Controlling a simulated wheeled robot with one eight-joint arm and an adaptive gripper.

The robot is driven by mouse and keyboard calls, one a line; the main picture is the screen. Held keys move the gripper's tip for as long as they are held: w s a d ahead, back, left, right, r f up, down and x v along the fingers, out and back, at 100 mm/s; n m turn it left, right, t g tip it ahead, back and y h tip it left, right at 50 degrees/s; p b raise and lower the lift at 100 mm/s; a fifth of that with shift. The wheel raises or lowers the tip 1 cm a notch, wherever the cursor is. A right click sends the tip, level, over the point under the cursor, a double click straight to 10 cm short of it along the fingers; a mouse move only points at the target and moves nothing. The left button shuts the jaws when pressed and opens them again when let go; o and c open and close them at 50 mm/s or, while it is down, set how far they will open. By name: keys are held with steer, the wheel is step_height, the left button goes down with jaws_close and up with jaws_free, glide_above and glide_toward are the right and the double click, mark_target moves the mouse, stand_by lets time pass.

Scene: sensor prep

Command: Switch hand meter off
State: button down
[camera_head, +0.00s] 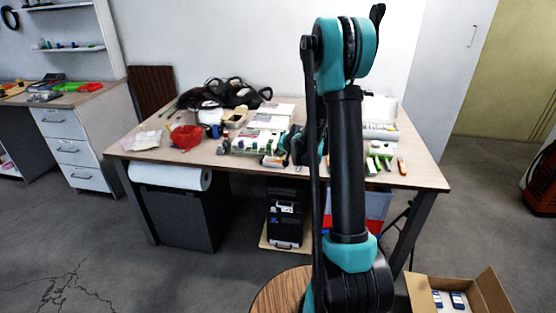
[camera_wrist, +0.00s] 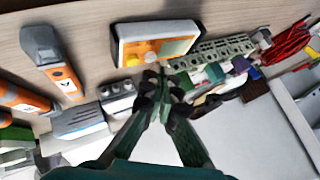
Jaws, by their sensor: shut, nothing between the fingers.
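The hand meter appears to be the small white and orange box with a pale screen and a yellow-orange button (camera_wrist: 158,44), lying on the table in the wrist view. In the head view it is probably the small orange-edged item (camera_head: 271,161) near the table's front edge. My gripper (camera_wrist: 163,82) is shut and empty, its fingertips close to the meter's near edge in the wrist view. I cannot tell whether they touch it. In the head view my gripper (camera_head: 294,145) is low over the table, partly hidden by my arm. The screen is too blurred to read.
Orange and grey pen-like testers (camera_wrist: 62,74) and a small grey block (camera_wrist: 117,97) lie close left of the gripper in the wrist view. A terminal-block strip (camera_wrist: 215,55) and red wires (camera_wrist: 287,45) lie right. The table (camera_head: 240,165) is cluttered.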

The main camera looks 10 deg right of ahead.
mark_target(279, 161)
steer(key=shift+r, duration=0.25)
steer(key=shift+r, duration=2.5)
steer(key=shift+s, duration=0.15)
steer(key=s+d+f+n+g+h, duration=0.1)
steer(key=s+d+n+g, duration=0.1)
steer(key=s, duration=1.8)
steer(key=s+d+f+n+g+h, duration=0.1)
steer(key=s+f+n+g, duration=0.1)
steer(key=s, duration=1.8)
steer(key=shift+s+d+f+n+g+h, duration=0.2)
steer(key=shift+s+d+n+g+h, duration=0.15)
steer(key=shift+n, duration=0.35)
steer(key=shift+w, duration=0.1)
